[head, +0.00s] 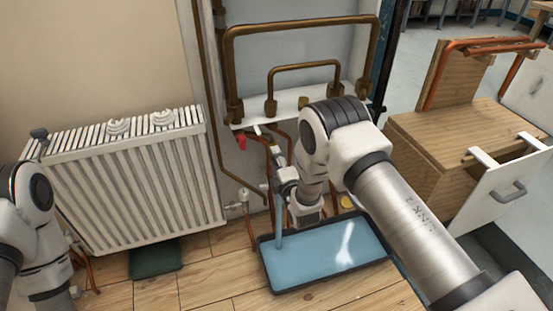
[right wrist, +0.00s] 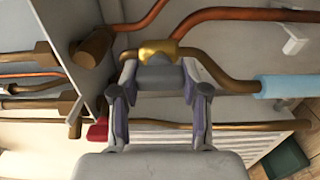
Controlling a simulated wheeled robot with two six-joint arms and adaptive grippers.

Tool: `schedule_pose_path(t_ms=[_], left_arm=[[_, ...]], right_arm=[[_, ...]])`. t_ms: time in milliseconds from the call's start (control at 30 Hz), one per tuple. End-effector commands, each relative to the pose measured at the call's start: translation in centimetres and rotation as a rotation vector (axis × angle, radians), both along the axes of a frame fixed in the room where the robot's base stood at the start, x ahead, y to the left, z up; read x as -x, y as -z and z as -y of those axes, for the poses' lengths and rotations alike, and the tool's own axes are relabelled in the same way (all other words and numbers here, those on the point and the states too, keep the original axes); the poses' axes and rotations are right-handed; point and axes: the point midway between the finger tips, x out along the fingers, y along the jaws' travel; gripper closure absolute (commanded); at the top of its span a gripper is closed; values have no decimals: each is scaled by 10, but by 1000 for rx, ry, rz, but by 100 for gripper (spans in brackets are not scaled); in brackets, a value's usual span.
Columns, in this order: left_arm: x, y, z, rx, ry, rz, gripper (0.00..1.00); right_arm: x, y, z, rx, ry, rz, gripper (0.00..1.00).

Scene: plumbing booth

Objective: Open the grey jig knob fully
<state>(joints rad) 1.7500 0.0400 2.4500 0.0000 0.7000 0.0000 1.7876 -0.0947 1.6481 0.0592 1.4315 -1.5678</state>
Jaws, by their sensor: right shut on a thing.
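The grey jig knob (right wrist: 160,77) shows in the right wrist view as a grey block below a brass valve body (right wrist: 158,51) on a copper pipe. My right gripper (right wrist: 159,84) is shut on it, one finger on each side. In the head view my right gripper (head: 284,180) is in front of the pipework, and my own arm and wrist partly cover it; the knob cannot be made out there. A light blue stream (head: 279,226) drops from the pipe end and also shows in the right wrist view (right wrist: 286,86). My left gripper is out of view.
A blue tray (head: 264,262) stands on the floor under the stream. A red handle (head: 241,143) is beside the pipes and shows in the right wrist view (right wrist: 97,131). A white radiator (head: 135,185) stands left. A wooden cabinet (head: 440,150) is right.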

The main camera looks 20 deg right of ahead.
Motion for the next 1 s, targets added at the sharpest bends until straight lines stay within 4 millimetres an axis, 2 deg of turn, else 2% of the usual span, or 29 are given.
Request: schedule_pose_path(t_ms=[367,400,467,833,933,1000], left_arm=[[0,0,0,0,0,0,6],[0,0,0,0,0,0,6],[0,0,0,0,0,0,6],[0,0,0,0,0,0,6],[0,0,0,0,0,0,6],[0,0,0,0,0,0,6]], right_arm=[[0,1,0,8,-1,-1,90],[0,1,0,8,-1,-1,51],[0,1,0,7,-1,-1,30],[4,1,0,6,-1,-2,29],[17,1,0,6,-1,-3,29],[32,1,1,6,-1,-5,29]])
